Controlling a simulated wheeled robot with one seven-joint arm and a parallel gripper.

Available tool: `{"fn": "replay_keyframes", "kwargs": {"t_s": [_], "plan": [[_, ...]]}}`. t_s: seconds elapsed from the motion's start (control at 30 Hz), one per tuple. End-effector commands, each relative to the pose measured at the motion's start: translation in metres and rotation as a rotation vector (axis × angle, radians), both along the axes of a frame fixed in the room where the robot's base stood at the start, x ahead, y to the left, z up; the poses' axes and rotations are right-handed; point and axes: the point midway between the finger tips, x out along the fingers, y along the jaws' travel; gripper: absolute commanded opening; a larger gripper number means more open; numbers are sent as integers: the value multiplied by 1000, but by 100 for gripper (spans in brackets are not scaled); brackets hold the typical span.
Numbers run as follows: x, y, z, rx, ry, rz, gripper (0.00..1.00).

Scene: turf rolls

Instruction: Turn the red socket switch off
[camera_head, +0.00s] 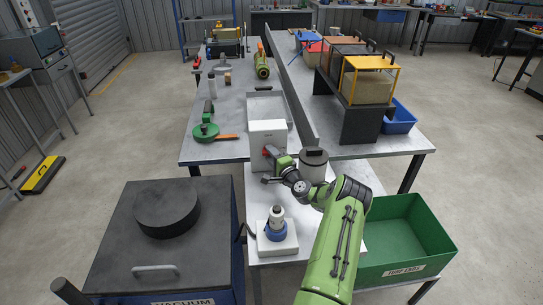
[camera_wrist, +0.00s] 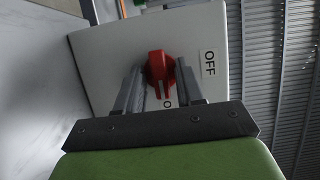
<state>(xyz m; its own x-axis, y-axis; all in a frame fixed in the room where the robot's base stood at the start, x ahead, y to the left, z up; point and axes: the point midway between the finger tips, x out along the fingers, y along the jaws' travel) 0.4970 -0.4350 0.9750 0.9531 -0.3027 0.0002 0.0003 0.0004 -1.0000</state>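The red socket switch (camera_wrist: 160,68) is a knob on the face of a pale box (camera_head: 267,130). In the wrist view its narrow end points down toward a label starting with "O", mostly hidden by my gripper. The "OFF" label (camera_wrist: 209,63) is to the right of the knob. My gripper (camera_wrist: 160,72) is open, with one finger on each side of the knob; whether either finger touches it I cannot tell.
A grey lidded canister (camera_head: 314,165) stands close to the right of my wrist. A white base with a blue-collared part (camera_head: 277,238) is in front on the bench. A green bin (camera_head: 405,240) is at right, a dark vacuum unit (camera_head: 120,235) at left.

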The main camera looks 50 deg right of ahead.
Motion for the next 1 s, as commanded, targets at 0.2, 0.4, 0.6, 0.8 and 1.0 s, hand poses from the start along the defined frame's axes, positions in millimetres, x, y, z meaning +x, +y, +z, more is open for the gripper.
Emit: {"fn": "replay_keyframes", "kwargs": {"t_s": [0.2,0.4,0.6,0.8,1.0], "plan": [[0,0,0,0,0,0,3],[0,0,0,-2,3,1,0],[0,1,0,-35,32,2,0],[0,1,0,-126,107,3,0],[1,1,1,-263,220,3,0]]}}
